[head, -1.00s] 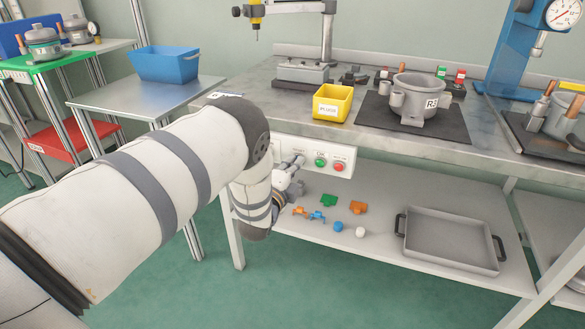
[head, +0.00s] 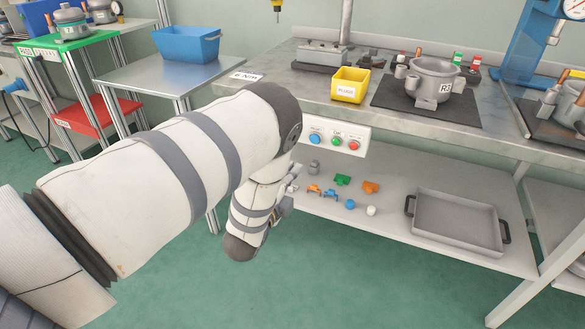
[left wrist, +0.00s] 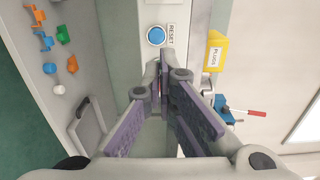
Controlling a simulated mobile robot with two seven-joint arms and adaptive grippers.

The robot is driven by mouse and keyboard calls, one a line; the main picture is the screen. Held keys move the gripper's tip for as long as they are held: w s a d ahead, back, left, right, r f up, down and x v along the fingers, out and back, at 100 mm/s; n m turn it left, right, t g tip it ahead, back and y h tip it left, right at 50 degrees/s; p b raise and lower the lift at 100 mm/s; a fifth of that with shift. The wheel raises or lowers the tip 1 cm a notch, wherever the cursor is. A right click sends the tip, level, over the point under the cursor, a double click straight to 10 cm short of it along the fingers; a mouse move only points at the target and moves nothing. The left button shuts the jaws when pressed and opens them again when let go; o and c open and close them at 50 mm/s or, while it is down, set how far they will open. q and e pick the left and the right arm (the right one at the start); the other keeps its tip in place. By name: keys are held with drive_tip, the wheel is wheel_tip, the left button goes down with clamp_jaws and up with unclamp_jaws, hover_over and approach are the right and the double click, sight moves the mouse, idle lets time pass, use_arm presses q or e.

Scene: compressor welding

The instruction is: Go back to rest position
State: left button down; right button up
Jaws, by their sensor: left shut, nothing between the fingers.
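My left arm comes in from the left in the head view. Its gripper (head: 289,200) is mostly hidden behind the wrist, in front of the workbench's lower shelf and below the button panel (head: 365,138). In the left wrist view the purple-padded fingers of my left gripper (left wrist: 165,78) come together, with nothing held. They point toward the blue button (left wrist: 156,36) labelled RESET and stand apart from it. The blue button (head: 316,138) also shows in the head view, beside a green button (head: 337,142) and a red button (head: 354,145). My right gripper is not in view.
The lower shelf (head: 385,240) holds several small coloured parts and a grey tray (head: 457,222). On the bench are a yellow bin (head: 350,86) and a grey compressor housing (head: 432,82). A side table (head: 150,76) carries a blue bin (head: 187,44). Green floor (head: 350,290) is clear in front.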

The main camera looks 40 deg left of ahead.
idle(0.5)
use_arm(q)
drive_tip(key=s+d+f+n+g+h+p, duration=0.1)
drive_tip(key=s+d+f+n+g, duration=0.1)
drive_tip(key=s+f+n+g, duration=0.4)
drive_tip(key=s+d+f+n+g, duration=0.2)
drive_tip(key=s+d+f+g, duration=0.1)
drive_tip(key=s+f, duration=0.6)
drive_tip(key=s+d+n+g+h, duration=0.1)
drive_tip(key=s+d+n+g, duration=0.1)
drive_tip(key=s, duration=0.8)
drive_tip(key=s+d+r+n+g+h+p, duration=0.1)
drive_tip(key=s+d+n+g, duration=0.2)
drive_tip(key=s, duration=0.7)
drive_tip(key=s+d+n+g+h, duration=0.1)
drive_tip(key=s+d+n+g, duration=0.1)
drive_tip(key=s+g, duration=0.4)
drive_tip(key=s+d, duration=0.1)
drive_tip(key=s, duration=0.3)
drive_tip(key=shift+s+d+r+n, duration=0.25)
drive_tip(key=shift+s+d+n, duration=0.1)
drive_tip(key=shift+n, duration=0.05)
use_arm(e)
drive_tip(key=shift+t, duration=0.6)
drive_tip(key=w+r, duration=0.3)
